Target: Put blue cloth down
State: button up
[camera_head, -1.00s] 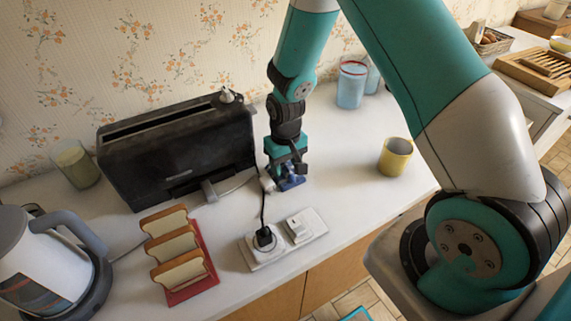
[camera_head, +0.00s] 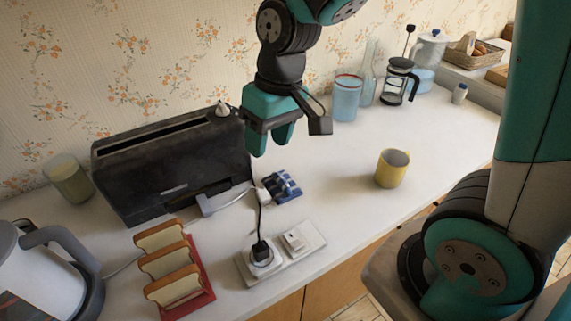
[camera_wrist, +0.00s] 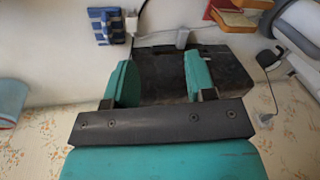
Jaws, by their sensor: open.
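The blue cloth (camera_head: 282,186), dark blue with pale stripes, lies crumpled on the white counter, right of the black toaster. It also shows in the wrist view (camera_wrist: 104,24) at the top, beyond my fingers. My gripper (camera_head: 271,140) is raised above the counter behind the cloth, clear of it. In the wrist view my gripper (camera_wrist: 157,78) has its two teal fingers wide apart with nothing held between them.
The toaster (camera_head: 175,165) stands left of my gripper. A socket block (camera_head: 281,252) with a black plug and cord is in front of the cloth. A toast rack (camera_head: 174,266), yellow mug (camera_head: 391,168) and blue glass (camera_head: 346,98) stand nearby. The counter between cloth and mug is clear.

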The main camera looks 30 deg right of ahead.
jog(key=s+a+r+n+y, duration=0.1)
jog(key=s+a+r+n, duration=0.1)
jog(key=s, duration=0.4)
jog(key=s+a+r+n+y, duration=0.1)
jog(key=s+a+r+n, duration=0.1)
jog(key=s, duration=0.5)
jog(key=shift+s+a+r, duration=0.3)
jog(key=shift+a+r, duration=0.05)
jog(key=shift+r, duration=0.5)
jog(key=shift+d, duration=0.1)
